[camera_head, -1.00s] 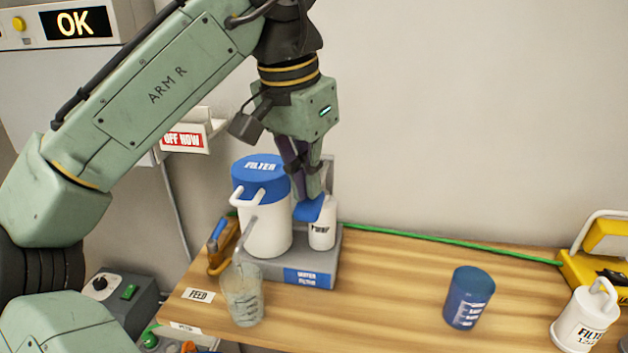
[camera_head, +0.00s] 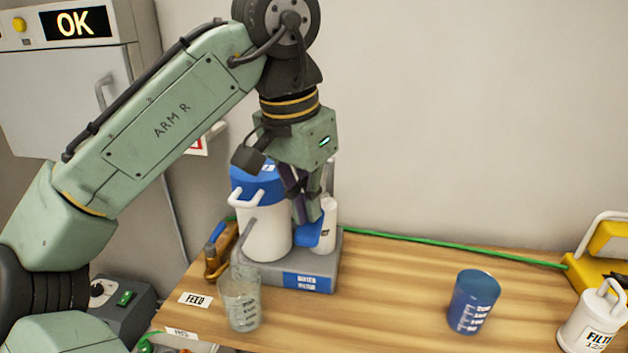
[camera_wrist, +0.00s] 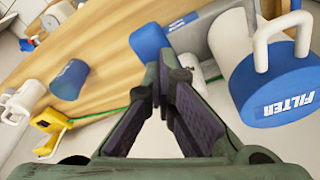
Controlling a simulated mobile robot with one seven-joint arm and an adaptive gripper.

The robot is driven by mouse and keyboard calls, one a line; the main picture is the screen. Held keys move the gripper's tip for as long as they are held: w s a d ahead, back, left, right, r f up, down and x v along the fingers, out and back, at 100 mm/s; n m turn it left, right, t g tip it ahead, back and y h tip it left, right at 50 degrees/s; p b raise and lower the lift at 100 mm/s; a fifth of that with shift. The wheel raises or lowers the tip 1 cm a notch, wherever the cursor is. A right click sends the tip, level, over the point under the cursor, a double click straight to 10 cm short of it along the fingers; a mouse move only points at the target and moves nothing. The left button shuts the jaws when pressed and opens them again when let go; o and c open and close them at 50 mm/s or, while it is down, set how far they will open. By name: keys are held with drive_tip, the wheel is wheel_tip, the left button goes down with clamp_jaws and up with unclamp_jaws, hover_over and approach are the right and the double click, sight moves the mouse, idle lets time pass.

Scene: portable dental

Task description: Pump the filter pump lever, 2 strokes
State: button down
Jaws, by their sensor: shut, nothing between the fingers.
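The water filter stands on the table, with a white canister (camera_head: 265,228) under a blue lid marked FILTER, also in the wrist view (camera_wrist: 275,88). Beside it on the same grey base (camera_head: 318,275) is the smaller white pump (camera_head: 329,212). The blue pump lever (camera_head: 308,238) is tilted down at the front of the pump. My gripper (camera_head: 312,215) is shut and empty, pointing down, with its fingertips at the lever's upper part. In the wrist view the fingers (camera_wrist: 168,75) partly cover the pump; whether they touch the lever cannot be told.
A clear beaker (camera_head: 241,300) stands in front of the filter near the FEED label (camera_head: 196,299). A blue beaker (camera_head: 472,302) and a white filter jar (camera_head: 594,318) stand to the right. A green hose (camera_head: 440,248) runs along the back. The table's middle is bare.

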drive_tip(key=shift+f, duration=0.25)
drive_tip(key=shift+r, duration=0.2)
drive_tip(key=p+v, duration=0.2)
drive_tip(key=p, duration=0.1)
drive_tip(key=shift+w+d+r, duration=0.15)
drive_tip(key=shift+d+r, duration=0.05)
drive_tip(key=shift+r, duration=0.15)
drive_tip(key=shift+w+p+v, duration=0.2)
drive_tip(key=shift+p+v, duration=0.45)
drive_tip(key=shift+v, duration=0.7)
drive_tip(key=shift+d+r, duration=0.15)
drive_tip(key=shift+r, duration=1.1)
drive_tip(key=v, duration=0.5)
drive_tip(key=shift+w+d, duration=0.3)
drive_tip(key=shift+w, duration=0.1)
